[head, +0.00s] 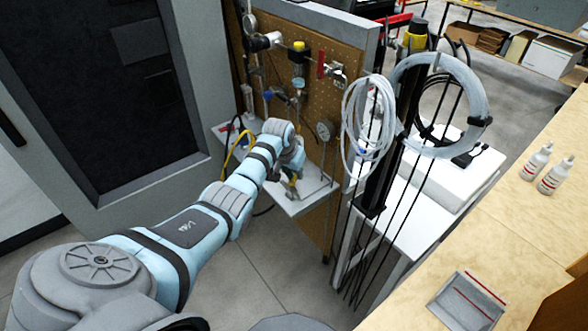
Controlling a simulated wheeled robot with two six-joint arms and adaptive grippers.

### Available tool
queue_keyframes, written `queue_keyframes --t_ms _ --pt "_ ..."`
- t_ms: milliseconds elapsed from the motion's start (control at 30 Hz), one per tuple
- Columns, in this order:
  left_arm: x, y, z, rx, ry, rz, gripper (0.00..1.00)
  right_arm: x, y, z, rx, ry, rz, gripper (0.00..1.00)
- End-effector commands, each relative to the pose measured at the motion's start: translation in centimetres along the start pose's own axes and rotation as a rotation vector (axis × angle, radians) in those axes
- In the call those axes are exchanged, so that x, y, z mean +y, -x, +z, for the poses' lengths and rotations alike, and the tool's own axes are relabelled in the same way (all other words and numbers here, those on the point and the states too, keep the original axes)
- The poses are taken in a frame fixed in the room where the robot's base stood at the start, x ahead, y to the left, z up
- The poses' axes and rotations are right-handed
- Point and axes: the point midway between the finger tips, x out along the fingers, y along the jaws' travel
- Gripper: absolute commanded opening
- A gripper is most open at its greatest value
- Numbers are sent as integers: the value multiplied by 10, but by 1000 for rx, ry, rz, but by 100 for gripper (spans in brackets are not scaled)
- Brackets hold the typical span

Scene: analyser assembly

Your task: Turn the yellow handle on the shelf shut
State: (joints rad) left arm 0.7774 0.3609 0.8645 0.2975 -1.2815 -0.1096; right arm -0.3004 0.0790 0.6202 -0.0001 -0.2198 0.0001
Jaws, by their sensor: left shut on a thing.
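The white shelf (312,199) juts out from the pegboard panel, below the middle of the board. My left arm reaches across from the lower left, and my left gripper (291,184) is down at the shelf, near its front edge. A small bit of yellow shows at its fingers, which look closed on the yellow handle (293,179). The gripper and wrist hide most of the handle and its valve, so its angle cannot be told. My right gripper is out of view.
The pegboard (315,100) carries gauges, valves and a red lever. A yellow hose (238,147) curves left of my wrist. Coiled hoses (368,128) hang on a rack to the right. A wooden table with two white bottles (537,160) and a grey tray (466,303) fills the right side.

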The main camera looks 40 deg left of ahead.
Motion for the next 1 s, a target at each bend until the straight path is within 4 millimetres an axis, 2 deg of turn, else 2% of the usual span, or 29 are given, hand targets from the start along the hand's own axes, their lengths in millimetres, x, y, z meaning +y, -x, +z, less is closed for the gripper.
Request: queue_keyframes --t_ms 167,500,1000 --pt "3 2 -1 1 -125 53 0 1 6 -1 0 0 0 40" --pt "8 0 0 4 -326 136 0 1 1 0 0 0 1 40" --pt "10 1 1 2 -403 168 0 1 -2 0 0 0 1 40"
